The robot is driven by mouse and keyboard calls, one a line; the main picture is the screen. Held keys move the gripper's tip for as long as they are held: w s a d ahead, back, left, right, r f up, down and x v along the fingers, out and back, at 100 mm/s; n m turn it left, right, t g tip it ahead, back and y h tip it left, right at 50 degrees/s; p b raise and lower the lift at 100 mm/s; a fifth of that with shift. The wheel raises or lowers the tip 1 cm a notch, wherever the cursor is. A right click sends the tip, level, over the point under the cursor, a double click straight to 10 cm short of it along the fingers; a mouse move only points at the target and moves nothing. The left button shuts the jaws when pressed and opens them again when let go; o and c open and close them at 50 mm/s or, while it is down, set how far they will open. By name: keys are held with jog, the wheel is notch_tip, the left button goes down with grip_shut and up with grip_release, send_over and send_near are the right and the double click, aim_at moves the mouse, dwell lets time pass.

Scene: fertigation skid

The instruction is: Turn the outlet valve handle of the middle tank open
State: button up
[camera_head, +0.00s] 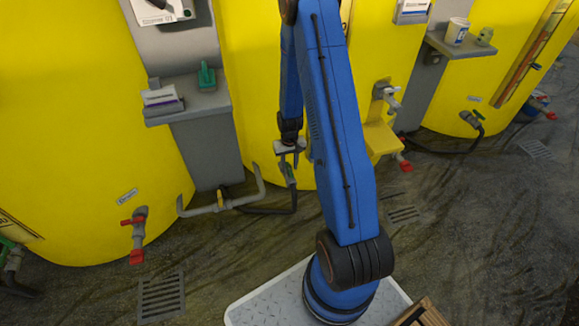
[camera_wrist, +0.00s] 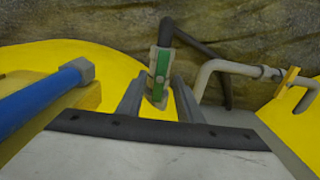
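The middle yellow tank (camera_head: 258,85) stands behind my blue arm, which hides part of its front. Its outlet valve has a green handle (camera_head: 288,171) low on the tank, just below my gripper (camera_head: 289,150). In the wrist view the green handle (camera_wrist: 161,66) lies roughly in line with the grey valve body and the dark hose elbow. My gripper (camera_wrist: 160,92) is open, with one grey finger on each side of the valve and handle. Small gaps seem to show on both sides; contact is not clear.
A dark hose (camera_head: 268,211) runs from the valve to a grey pipe (camera_head: 215,206) on the left. A yellow bracket (camera_head: 381,139) juts out to the right. A red-handled drain valve (camera_head: 138,232) is on the left tank. Floor grates (camera_head: 161,296) lie in front.

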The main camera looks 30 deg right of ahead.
notch_tip(320, 180, up, 17)
dwell(0.6)
dwell(0.4)
notch_tip(320, 180, up, 12)
jog(key=t, duration=0.1)
send_over(289, 169)
jog(key=s+a, duration=0.4)
jog(key=a, duration=0.1)
jog(key=s+a+r+n+t, duration=0.1)
jog(key=s+a+r, duration=0.3)
jog(key=s+r, duration=0.4)
jog(key=s+a+r+n+t, duration=0.1)
jog(key=s+a+r, duration=0.2)
jog(key=s, duration=0.6)
jog(key=s+a+r+n+t, duration=0.1)
jog(key=s+a+r, duration=0.3)
jog(key=s, duration=0.5)
notch_tip(289, 169, up, 3)
jog(key=shift+s+f+t, duration=0.1)
jog(key=shift+s+t, duration=0.2)
jog(key=shift+t, duration=0.1)
